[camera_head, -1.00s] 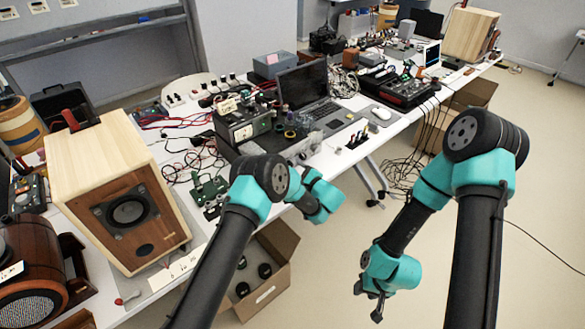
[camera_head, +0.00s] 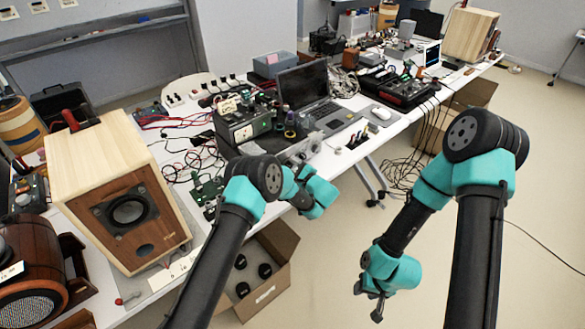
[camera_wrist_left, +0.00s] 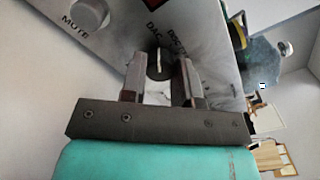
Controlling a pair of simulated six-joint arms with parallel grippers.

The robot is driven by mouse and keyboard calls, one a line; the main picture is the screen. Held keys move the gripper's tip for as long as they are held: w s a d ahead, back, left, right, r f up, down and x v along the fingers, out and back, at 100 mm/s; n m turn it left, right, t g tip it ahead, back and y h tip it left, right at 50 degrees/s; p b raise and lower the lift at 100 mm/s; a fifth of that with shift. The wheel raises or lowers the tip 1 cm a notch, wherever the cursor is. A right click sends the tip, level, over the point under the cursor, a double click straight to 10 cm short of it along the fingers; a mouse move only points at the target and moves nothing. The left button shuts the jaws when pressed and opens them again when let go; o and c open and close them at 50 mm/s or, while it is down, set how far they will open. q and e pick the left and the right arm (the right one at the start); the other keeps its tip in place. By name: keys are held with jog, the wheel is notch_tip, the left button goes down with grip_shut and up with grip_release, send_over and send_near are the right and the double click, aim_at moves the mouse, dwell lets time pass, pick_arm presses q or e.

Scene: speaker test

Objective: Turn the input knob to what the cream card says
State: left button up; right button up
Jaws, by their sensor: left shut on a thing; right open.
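The input knob (camera_wrist_left: 159,64) is dark with a pale pointer line and stands on a brushed metal panel (camera_wrist_left: 118,45) in the left wrist view. Lettering beside it includes "DAC"; other words are partly hidden. My left gripper (camera_wrist_left: 160,82) is shut on the knob, one finger on each side. In the head view its fingertips are hidden behind its teal housing. A small cream-coloured card (camera_head: 228,106) lies on a black unit (camera_head: 243,127); its writing is too small to read. My right gripper (camera_head: 368,301) is open and empty over the floor.
A second round knob (camera_wrist_left: 88,14) marked "MUTE" sits on the panel. A wooden speaker (camera_head: 118,195) stands at left, with a pale card (camera_head: 178,268) at its foot. A laptop (camera_head: 305,90) and cables crowd the table. A cardboard box (camera_head: 262,300) stands below.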

pick_arm(q)
jog(key=shift+c, duration=0.7)
jog(key=shift+m, duration=0.4)
jog(key=m, duration=0.3)
jog(key=shift+m, duration=2)
jog(key=o, duration=0.9)
